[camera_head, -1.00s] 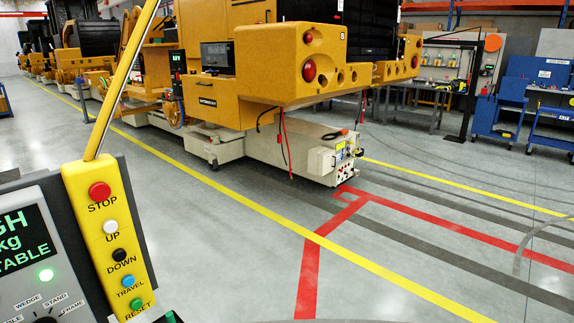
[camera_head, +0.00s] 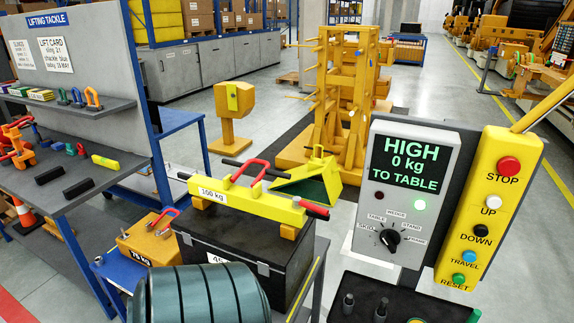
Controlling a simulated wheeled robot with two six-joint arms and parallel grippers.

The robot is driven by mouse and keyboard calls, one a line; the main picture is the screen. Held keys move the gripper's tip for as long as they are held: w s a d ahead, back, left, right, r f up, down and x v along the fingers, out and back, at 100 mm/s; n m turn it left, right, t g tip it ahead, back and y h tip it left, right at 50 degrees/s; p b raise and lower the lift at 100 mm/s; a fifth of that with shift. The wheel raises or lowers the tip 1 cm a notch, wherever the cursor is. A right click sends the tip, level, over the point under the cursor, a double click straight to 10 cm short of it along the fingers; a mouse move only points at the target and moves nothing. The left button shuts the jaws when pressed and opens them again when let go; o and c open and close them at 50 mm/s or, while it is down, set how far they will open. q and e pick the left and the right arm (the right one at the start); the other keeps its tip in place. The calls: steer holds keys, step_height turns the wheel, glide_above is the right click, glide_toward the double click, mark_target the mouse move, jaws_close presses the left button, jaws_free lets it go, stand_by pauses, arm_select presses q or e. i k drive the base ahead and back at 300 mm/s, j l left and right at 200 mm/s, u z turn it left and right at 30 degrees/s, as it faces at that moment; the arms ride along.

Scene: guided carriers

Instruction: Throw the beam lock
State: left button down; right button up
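A yellow lifting beam (camera_head: 250,199) labelled 100 kg lies across the top of a black case (camera_head: 243,240), slanting down to the right. Neither of my grippers is in view.
A control box (camera_head: 405,190) reads HIGH, 0 kg, TO TABLE. Beside it is a yellow button pendant (camera_head: 485,210). A ribbed dark green cylinder (camera_head: 200,296) stands in front of the case.

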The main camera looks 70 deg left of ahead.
mark_target(297, 203)
steer(key=u, duration=2.1)
steer(key=k+j, duration=0.05)
